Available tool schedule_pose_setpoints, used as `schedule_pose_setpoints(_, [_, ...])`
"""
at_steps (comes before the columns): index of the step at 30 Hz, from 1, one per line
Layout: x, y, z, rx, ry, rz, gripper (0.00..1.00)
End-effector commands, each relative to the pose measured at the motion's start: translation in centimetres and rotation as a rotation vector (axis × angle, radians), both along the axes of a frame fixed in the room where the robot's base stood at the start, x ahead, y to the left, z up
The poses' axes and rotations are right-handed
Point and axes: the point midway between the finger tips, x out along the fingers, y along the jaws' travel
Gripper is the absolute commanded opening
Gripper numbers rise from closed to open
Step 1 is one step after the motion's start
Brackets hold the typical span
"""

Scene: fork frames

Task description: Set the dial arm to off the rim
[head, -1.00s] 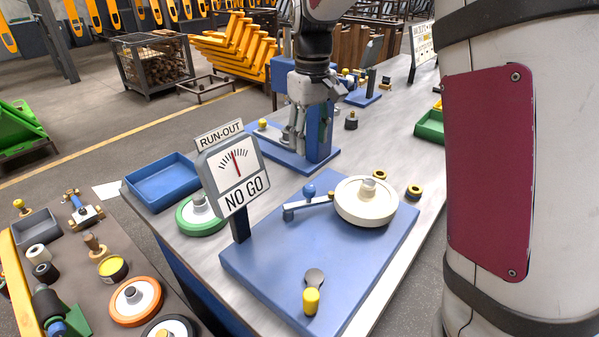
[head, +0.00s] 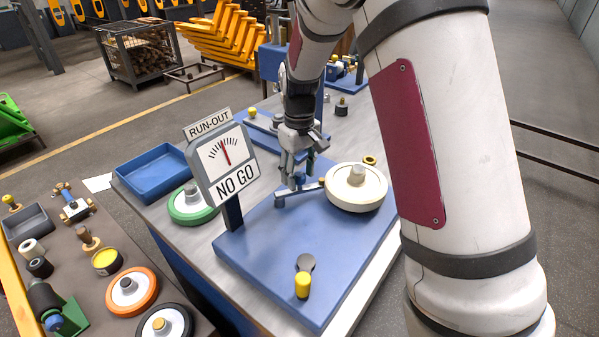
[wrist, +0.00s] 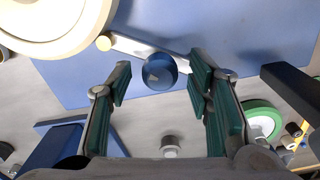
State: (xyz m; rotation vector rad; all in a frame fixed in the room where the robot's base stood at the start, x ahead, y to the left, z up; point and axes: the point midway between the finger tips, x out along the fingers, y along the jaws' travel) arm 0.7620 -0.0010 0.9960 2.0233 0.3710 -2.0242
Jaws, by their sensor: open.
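The dial arm (head: 307,187) is a short grey bar with a blue knob, on the blue base plate (head: 262,240). Its tip meets the rim of the cream wheel (head: 345,200) in the head view; I cannot tell whether they touch. In the wrist view the blue knob (wrist: 160,71) lies just beyond and between my fingertips, with the bar (wrist: 130,45) running towards the wheel (wrist: 50,22). My gripper (head: 294,182) is open, close over the knob and partly hiding it. The dial sign (head: 226,160) reads RUN-OUT and NO GO, its red needle near upright.
A yellow-handled lever (head: 303,284) sits at the plate's front. A green-rimmed wheel (head: 192,205) and blue tray (head: 153,174) stand left of the sign. A brown side table (head: 78,275) holds several wheels and parts. A blue stand is behind my gripper.

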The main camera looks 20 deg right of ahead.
Motion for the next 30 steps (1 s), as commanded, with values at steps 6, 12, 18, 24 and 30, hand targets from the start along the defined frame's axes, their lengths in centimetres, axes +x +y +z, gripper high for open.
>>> schedule_pose_setpoints(6, [-0.01,0.0,-0.24,0.0,0.0,0.0,0.47])
schedule_pose_setpoints(12, [0.0,0.0,-0.22,0.0,0.0,0.0,0.24])
schedule_pose_setpoints(18, [0.01,0.01,-0.21,0.0,0.0,0.0,0.0])
schedule_pose_setpoints(24, [0.09,0.01,-0.22,0.0,-0.001,0.011,0.0])
schedule_pose_setpoints(30, [0.58,0.02,-0.26,0.002,-0.002,0.078,0.0])
